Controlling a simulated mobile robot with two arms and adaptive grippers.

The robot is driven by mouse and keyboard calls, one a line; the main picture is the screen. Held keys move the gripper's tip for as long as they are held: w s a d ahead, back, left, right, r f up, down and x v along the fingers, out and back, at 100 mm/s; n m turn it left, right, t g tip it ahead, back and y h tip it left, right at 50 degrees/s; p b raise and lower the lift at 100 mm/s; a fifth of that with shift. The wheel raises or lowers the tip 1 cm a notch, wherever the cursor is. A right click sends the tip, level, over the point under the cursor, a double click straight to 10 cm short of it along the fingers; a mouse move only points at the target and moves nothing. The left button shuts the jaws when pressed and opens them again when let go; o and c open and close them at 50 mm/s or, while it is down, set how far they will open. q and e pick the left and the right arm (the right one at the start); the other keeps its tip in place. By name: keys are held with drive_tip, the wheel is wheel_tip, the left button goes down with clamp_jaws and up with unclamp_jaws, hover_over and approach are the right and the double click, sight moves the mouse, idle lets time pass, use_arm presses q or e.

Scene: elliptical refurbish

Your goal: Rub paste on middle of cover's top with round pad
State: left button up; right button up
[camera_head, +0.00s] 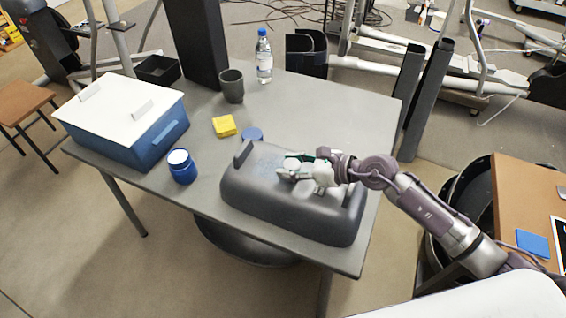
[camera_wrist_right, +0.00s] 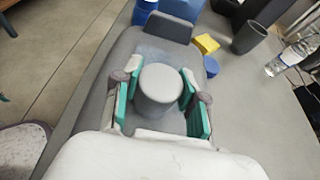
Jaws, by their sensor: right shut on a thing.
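The grey cover (camera_head: 292,207) lies on the grey table, its top facing up. A bluish smear of paste (camera_head: 265,163) shows on its top, and the smear also shows in the right wrist view (camera_wrist_right: 155,52). My right gripper (camera_head: 292,168) is over the middle of the cover's top, shut on the round grey pad (camera_wrist_right: 160,92). The pad stands upright between the green-lined fingers, at or very near the cover's surface; exact contact is hidden. A blue paste jar (camera_head: 182,168) with a white top stands left of the cover. My left gripper is not in view.
A blue box with a white lid (camera_head: 120,105) stands at the table's left. A yellow sponge (camera_head: 224,126), a blue round lid (camera_head: 252,134), a dark cup (camera_head: 231,86) and a water bottle (camera_head: 264,58) stand behind the cover. The table's back right is clear.

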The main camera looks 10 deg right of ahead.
drive_tip(key=shift+s+d+f, duration=0.15)
drive_tip(key=shift+s+d, duration=0.35)
drive_tip(key=shift+d, duration=0.2)
drive_tip(key=shift+b+v, duration=0.45)
drive_tip(key=shift+v, duration=0.45)
drive_tip(key=shift+f, duration=0.15)
wheel_tip(320, 180, up, 6)
drive_tip(key=p, duration=0.5)
wheel_tip(320, 180, up, 3)
drive_tip(key=p, duration=0.2)
drive_tip(key=shift+p, duration=0.4)
drive_tip(key=shift+d+f, duration=0.1)
drive_tip(key=shift+f, duration=0.05)
